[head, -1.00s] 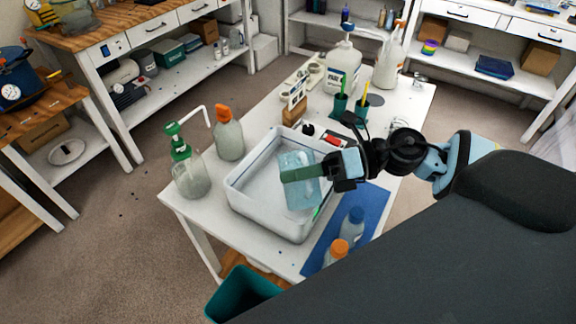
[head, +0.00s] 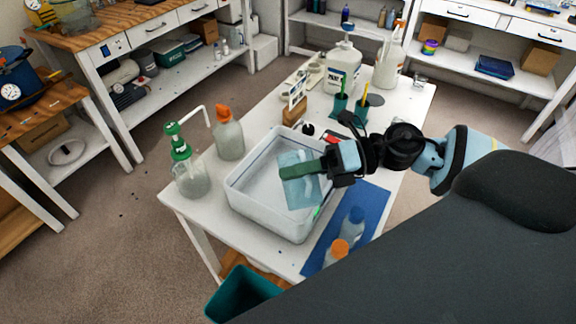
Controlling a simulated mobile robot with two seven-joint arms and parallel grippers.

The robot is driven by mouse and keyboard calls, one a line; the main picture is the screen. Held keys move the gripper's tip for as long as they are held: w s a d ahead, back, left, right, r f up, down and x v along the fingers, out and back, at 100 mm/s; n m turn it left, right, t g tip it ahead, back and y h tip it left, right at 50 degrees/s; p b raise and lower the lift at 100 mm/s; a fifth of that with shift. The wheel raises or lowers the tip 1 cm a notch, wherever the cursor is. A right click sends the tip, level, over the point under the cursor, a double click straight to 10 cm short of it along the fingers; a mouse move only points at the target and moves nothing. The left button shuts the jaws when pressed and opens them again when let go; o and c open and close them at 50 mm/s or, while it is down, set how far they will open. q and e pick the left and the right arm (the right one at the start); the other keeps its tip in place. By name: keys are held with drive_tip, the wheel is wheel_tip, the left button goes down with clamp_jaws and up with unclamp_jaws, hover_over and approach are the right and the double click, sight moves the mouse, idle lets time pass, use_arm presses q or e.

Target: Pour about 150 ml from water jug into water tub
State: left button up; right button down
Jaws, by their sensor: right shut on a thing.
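The water jug (head: 297,192) is a clear, pale blue vessel with a green band. It is tilted over the right part of the water tub (head: 236,199), a white rectangular tub on the white table. My right gripper (head: 325,165) comes in from the right and is shut on the jug, holding it above the tub. The water level in the jug and any stream from it cannot be made out. The tub's inside looks pale, and its level is unclear. My left gripper is not in view.
A green-topped pump bottle (head: 190,172) and an orange-capped bottle (head: 228,138) stand left of the tub. A white jug (head: 343,68), a spray bottle (head: 388,66) and green cups stand behind.

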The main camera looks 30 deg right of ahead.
drive_tip(key=shift+w+d+f+m+g, duration=0.1)
drive_tip(key=shift+w+m+g, duration=0.05)
drive_tip(key=shift+w+m, duration=0.3)
drive_tip(key=shift+w+d+m+g, duration=0.15)
drive_tip(key=shift+w+m, duration=0.2)
drive_tip(key=shift+m, duration=0.2)
idle(0.8)
drive_tip(key=shift+w, duration=0.2)
drive_tip(key=shift+w+d+m, duration=0.1)
drive_tip(key=shift+w+m, duration=0.2)
drive_tip(key=shift+s, duration=0.35)
drive_tip(key=shift+s+a+n, duration=0.2)
drive_tip(key=shift+s+n, duration=0.3)
drive_tip(key=shift+n, duration=0.05)
drive_tip(key=shift+s+a+n, duration=0.15)
drive_tip(key=shift+s+n, duration=0.3)
drive_tip(key=shift+n, duration=0.1)
drive_tip(key=shift+s+r+n+t, duration=0.2)
drive_tip(key=shift+n+t, duration=0.2)
drive_tip(key=shift+n, duration=0.1)
drive_tip(key=shift+a, duration=0.1)
drive_tip(key=shift+s+a+f+n+t, duration=0.15)
drive_tip(key=shift+s+n+t, duration=0.15)
drive_tip(key=shift+s+n, duration=0.5)
